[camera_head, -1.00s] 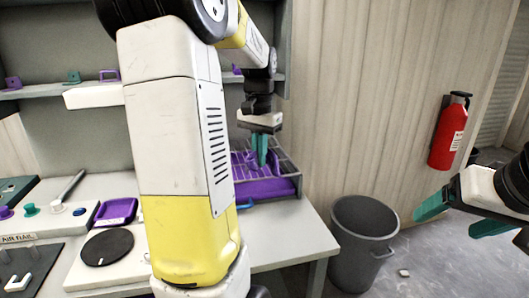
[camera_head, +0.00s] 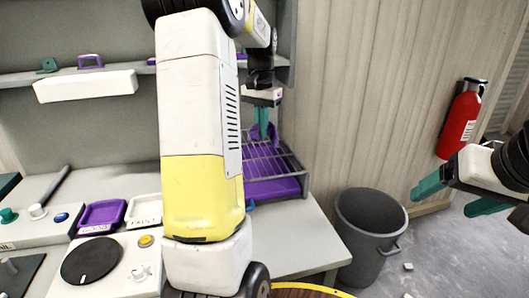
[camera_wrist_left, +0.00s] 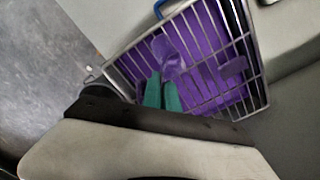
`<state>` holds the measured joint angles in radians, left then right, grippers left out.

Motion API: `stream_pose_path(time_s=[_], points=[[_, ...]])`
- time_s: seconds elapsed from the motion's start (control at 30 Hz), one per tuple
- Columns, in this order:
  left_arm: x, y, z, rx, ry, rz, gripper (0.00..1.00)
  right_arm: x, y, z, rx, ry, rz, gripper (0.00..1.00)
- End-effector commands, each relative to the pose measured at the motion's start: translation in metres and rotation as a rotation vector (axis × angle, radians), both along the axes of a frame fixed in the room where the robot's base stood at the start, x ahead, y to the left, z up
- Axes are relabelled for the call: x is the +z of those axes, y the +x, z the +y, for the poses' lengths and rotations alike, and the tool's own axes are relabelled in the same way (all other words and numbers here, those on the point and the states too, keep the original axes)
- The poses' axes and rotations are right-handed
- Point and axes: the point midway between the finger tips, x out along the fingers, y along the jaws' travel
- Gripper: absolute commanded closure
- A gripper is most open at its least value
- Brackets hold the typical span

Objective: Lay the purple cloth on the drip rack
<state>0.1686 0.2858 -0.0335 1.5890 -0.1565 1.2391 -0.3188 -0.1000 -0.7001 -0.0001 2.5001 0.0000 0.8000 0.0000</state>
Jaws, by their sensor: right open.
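My left gripper (camera_head: 263,130) is over the drip rack (camera_head: 290,158), a grey wire rack with a purple tray below its bars. Its teal fingers are close together on the purple cloth (camera_head: 271,140), which is bunched at the fingertips. In the left wrist view, the fingers (camera_wrist_left: 162,88) point at the folded cloth (camera_wrist_left: 166,50), over the rack's wires (camera_wrist_left: 262,60). Purple on purple makes the cloth's lower outline and any contact with the rack hard to tell. My right gripper (camera_head: 448,195) is open and empty at the right, away from the bench.
A grey bin (camera_head: 365,240) stands on the floor right of the bench. A red fire extinguisher (camera_head: 460,120) hangs on the wall. A panel with a black dial (camera_head: 91,261) and a purple dish (camera_head: 101,216) are at the left. A shelf (camera_head: 85,86) runs behind.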

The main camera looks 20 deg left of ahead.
Motion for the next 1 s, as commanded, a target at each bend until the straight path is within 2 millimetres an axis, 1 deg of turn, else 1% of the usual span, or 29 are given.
stream_pose_path(time_s=[0.03,0.2,0.4,0.47,0.6,0.73,0.83,1.0], points=[[-0.002,0.011,0.003,0.000,0.000,0.001,1.00,0.000,0.000,0.000,0.000,0.000,0.000,0.21],[-0.005,0.043,0.011,0.001,0.000,0.000,1.00,0.000,0.000,0.000,0.000,0.000,0.000,0.21],[-0.008,0.076,0.020,0.000,0.000,0.000,1.00,0.000,0.000,0.000,0.000,0.000,0.000,0.21],[-0.009,0.083,0.023,0.000,-0.001,0.000,1.00,0.000,0.000,0.000,0.000,0.000,0.000,0.21],[-0.026,0.083,0.023,0.000,-0.001,0.002,1.00,0.000,0.000,0.000,0.000,0.000,0.000,0.21],[-0.037,0.083,0.023,0.000,-0.001,0.001,1.00,0.000,0.000,0.000,0.000,0.000,0.000,0.21],[-0.042,0.083,0.022,0.000,-0.001,0.001,1.00,0.000,0.000,0.000,0.000,0.000,0.000,0.21],[-0.044,0.083,0.022,0.000,0.000,0.000,1.00,0.000,0.000,0.000,0.000,0.000,0.000,0.21]])
